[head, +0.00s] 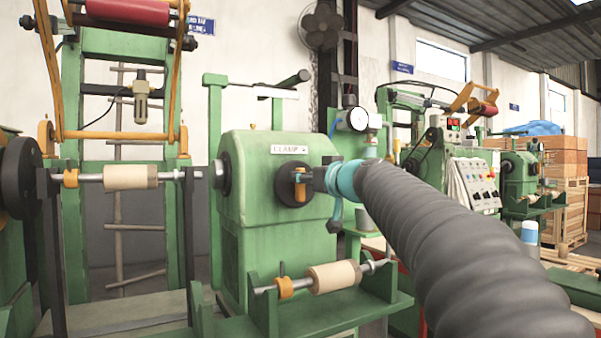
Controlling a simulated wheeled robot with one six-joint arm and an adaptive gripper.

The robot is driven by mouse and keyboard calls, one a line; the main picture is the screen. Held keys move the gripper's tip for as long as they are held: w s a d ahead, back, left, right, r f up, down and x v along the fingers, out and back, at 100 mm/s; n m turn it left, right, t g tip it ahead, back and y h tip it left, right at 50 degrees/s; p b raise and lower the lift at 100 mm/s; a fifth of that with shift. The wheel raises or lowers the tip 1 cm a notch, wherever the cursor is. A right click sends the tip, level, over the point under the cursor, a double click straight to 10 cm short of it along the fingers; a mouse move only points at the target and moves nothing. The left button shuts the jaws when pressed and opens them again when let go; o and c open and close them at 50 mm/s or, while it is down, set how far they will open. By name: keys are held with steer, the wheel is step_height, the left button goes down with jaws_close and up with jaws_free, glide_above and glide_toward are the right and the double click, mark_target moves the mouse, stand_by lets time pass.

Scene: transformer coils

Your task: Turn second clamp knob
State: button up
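A green machine housing (244,199) stands in the middle of the head view with a white label (290,149) that appears to read "CLAMP". Below the label is a round black hub (286,188) with an orange knob (300,187) on its face. My arm reaches in from the lower right. My dark gripper (310,181) is at the orange knob, just to its right, and partly overlaps the hub. The fingers are small and seen from behind, so I cannot tell whether they touch or grip the knob.
A shaft with a cream coil form (130,177) runs to the housing's left side. Another coil form (335,276) lies on a green shelf (350,312) below my gripper. A pressure gauge (358,119) stands behind my wrist. More machines and wooden crates (566,209) stand at right.

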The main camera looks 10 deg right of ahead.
steer(key=shift+w+a, duration=0.2)
steer(key=shift+w, duration=0.4)
jaws_close()
